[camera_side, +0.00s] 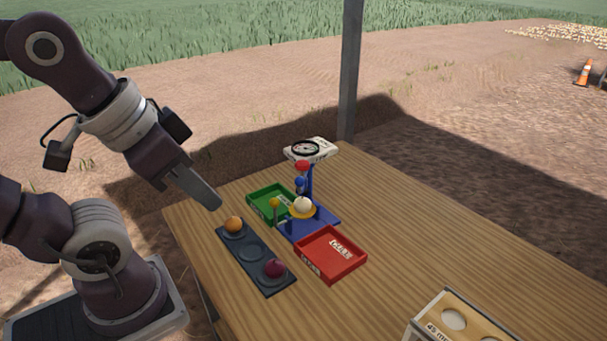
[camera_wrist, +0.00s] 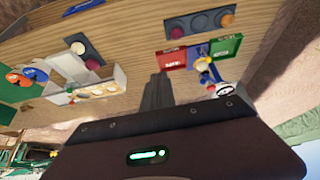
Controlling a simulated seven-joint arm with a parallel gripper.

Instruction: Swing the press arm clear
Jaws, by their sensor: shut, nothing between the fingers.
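The blue press (camera_side: 310,222) stands on the table with a white onion (camera_side: 302,206) in its yellow cup. Its upright post carries a blue and red arm part (camera_side: 302,167) above the onion; a yellow knob (camera_side: 274,203) sits to the left. My gripper (camera_side: 214,204) is shut and empty, in the air left of the press and apart from it. In the wrist view my gripper (camera_wrist: 158,82) points at the table, with the press (camera_wrist: 203,70) to its right. How the arm part joins the post is too small to tell.
A green tray (camera_side: 257,212) is behind the press, a red tray (camera_side: 310,267) in front. A dark three-well tray (camera_side: 250,256) holds an orange onion (camera_side: 234,224) and a purple onion (camera_side: 275,267). A dial scale (camera_side: 322,149) stands behind.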

